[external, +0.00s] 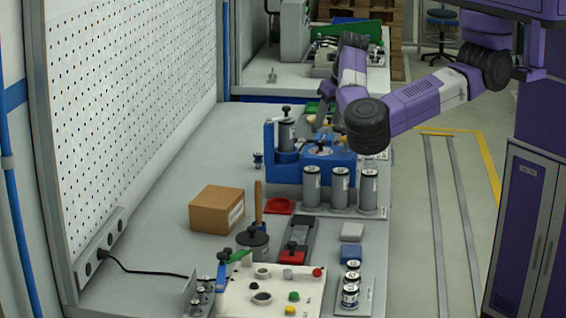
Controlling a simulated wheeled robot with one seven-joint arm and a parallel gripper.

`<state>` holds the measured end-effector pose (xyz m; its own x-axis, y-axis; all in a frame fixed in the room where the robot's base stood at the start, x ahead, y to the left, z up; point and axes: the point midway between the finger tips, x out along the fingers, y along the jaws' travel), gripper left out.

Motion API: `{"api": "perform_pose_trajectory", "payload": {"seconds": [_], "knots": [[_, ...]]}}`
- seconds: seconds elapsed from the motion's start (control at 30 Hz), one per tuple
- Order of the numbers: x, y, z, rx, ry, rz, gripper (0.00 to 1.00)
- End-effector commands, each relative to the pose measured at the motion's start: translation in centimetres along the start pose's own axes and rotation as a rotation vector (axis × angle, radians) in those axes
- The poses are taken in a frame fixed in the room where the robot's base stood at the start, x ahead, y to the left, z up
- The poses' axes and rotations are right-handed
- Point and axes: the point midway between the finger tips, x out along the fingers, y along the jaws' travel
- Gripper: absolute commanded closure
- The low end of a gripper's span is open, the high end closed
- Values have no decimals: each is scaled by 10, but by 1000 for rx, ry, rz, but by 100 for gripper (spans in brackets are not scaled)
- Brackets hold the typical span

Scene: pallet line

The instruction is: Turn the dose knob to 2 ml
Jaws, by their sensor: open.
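A blue dosing station (285,172) stands on the bench in the external view, with a dark canister (287,133) at its left. A round pale dial area (321,150) shows on its top; I take this to be where the dose knob sits. The knob's pointer and scale marks are too small to read. My purple arm reaches in from the right. My gripper (323,117) is partly hidden behind my arm, close to the back of the blue station. It is open; I cannot tell whether it touches the knob.
Several grey canisters (312,187) stand in front of the station. A pegboard wall (130,110) bounds the left. The bench behind the box is clear.

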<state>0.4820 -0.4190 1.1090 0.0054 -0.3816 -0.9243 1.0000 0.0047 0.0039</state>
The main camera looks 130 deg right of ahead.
Motion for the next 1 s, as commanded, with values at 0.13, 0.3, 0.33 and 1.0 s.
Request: {"api": "perform_pose_trajectory", "payload": {"seconds": [0.13, 0.3, 0.33, 1.0], "knots": [[20, -2, 0, -1, 3, -6, 51], [46, -2, 0, 1, 2, -6, 51], [50, -2, 0, 1, 2, -6, 51], [71, -2, 0, 3, -1, -5, 83]]}}
